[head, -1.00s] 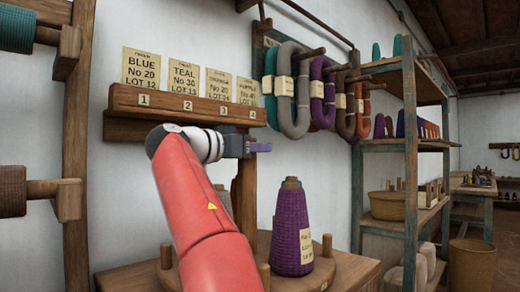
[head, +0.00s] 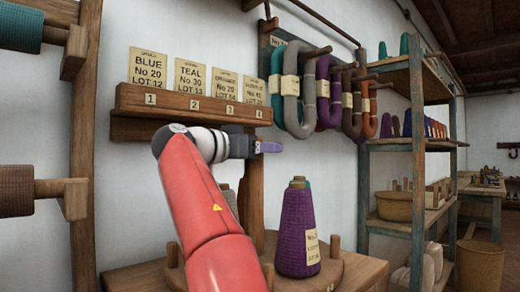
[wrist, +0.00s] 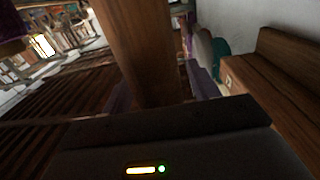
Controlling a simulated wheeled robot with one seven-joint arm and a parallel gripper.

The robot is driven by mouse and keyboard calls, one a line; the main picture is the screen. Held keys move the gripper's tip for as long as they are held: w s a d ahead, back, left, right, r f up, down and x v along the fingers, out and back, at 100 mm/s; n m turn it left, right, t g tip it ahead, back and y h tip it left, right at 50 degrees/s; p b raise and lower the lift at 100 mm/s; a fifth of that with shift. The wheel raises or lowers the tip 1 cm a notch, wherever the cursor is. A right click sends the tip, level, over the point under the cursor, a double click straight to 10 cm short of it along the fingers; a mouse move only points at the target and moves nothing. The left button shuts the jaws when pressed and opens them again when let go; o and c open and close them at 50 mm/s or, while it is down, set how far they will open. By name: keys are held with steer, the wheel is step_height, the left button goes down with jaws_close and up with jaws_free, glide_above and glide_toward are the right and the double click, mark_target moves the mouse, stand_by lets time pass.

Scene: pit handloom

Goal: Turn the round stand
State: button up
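The round wooden stand (head: 345,268) is low in the head view, partly cut off by the bottom edge and hidden by my red arm. It has short upright pegs. A purple yarn cone (head: 298,232) with a paper label stands on it, and a bit of teal shows behind its top. A grey cone (head: 229,199) shows partly behind my arm. My gripper (head: 268,147) is above the stand, apart from it, just under the numbered rack. In the wrist view its two lavender fingers (wrist: 160,90) look spread, with a wooden post (wrist: 135,45) beyond them and nothing visibly held.
The numbered card rack (head: 190,106) is close behind my gripper, on a wooden post. Yarn hanks (head: 325,95) hang on wall pegs at upper right. A shelf unit (head: 415,150) stands at right, and a wooden loom frame (head: 85,150) is at left.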

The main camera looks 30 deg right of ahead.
steer(key=s+a, duration=0.1)
steer(key=a, duration=0.6)
steer(key=shift+s+a, duration=0.25)
steer(key=shift+a, duration=0.1)
steer(key=shift+s, duration=0.1)
